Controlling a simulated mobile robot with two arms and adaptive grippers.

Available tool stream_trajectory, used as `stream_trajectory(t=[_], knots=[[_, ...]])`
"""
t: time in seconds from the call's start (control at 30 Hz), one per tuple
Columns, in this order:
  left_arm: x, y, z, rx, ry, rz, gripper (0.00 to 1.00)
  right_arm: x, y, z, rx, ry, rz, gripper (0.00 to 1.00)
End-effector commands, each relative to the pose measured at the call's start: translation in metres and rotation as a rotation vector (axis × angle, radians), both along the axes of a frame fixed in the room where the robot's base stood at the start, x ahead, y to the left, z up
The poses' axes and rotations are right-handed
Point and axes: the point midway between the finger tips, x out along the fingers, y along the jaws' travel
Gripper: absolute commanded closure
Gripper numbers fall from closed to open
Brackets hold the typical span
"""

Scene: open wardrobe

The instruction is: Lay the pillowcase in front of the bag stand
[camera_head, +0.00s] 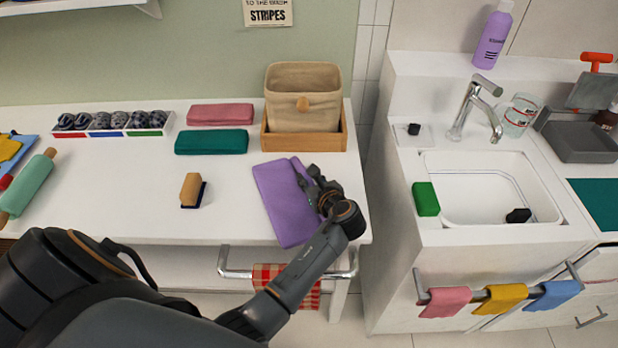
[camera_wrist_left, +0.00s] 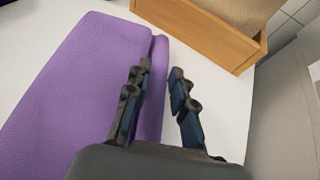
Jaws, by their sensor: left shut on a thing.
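The purple folded cloth, which I take as the pillowcase (camera_head: 281,203), lies flat and slightly slanted on the white table, in front of the bag stand. The bag stand is a wooden tray (camera_head: 334,142) holding a beige fabric bag (camera_head: 303,98). My left gripper (camera_head: 318,190) is at the cloth's right edge, shut on it. In the left wrist view the cloth (camera_wrist_left: 75,85) fills the left side, and its edge runs between the fingers of my left gripper (camera_wrist_left: 160,98). The stand (camera_wrist_left: 205,32) shows just beyond, apart from the fingers. My right gripper is not in view.
A green folded cloth (camera_head: 211,142) and a pink one (camera_head: 220,114) lie left of the stand. A tan-topped brush or block (camera_head: 191,189) stands left of the purple cloth. The table's right edge is close to my gripper, with a sink counter (camera_head: 440,238) beyond a gap.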

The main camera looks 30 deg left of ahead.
Motion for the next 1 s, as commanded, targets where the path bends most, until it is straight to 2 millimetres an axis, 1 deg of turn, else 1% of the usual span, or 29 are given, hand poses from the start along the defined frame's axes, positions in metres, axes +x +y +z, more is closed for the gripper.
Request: stream_trajectory(t=[0.07, 0.1, 0.17, 0.2, 0.47, 0.53, 0.67, 0.77, 0.9, 1.0], knots=[[0.0, 0.0, -0.003, 0.001, 0.001, -0.001, 1.0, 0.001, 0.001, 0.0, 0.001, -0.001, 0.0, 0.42], [0.0, 0.0, -0.002, 0.001, 0.001, -0.001, 0.68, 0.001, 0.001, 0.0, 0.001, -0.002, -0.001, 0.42], [0.0, 0.0, -0.002, 0.001, 0.001, 0.0, 0.56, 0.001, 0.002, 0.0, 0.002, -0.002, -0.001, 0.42], [0.0, 0.0, -0.002, 0.001, 0.001, 0.0, 0.54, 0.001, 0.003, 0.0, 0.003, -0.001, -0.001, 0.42], [0.0, 0.0, -0.001, 0.001, 0.001, 0.0, 0.54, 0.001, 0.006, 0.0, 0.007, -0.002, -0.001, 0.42], [0.0, 0.0, 0.001, -0.001, -0.001, 0.0, 0.54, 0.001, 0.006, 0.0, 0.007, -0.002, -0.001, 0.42], [-0.008, -0.011, 0.01, -0.001, 0.004, -0.002, 0.54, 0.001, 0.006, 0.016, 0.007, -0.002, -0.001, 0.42], [-0.018, -0.024, 0.02, -0.001, 0.004, -0.001, 0.54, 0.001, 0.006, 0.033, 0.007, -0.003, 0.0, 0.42], [-0.034, -0.047, 0.032, -0.001, 0.004, -0.001, 0.54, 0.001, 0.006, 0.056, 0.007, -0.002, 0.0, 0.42], [-0.046, -0.063, 0.039, -0.001, 0.004, -0.001, 0.54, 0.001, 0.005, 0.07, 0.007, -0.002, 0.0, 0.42]])
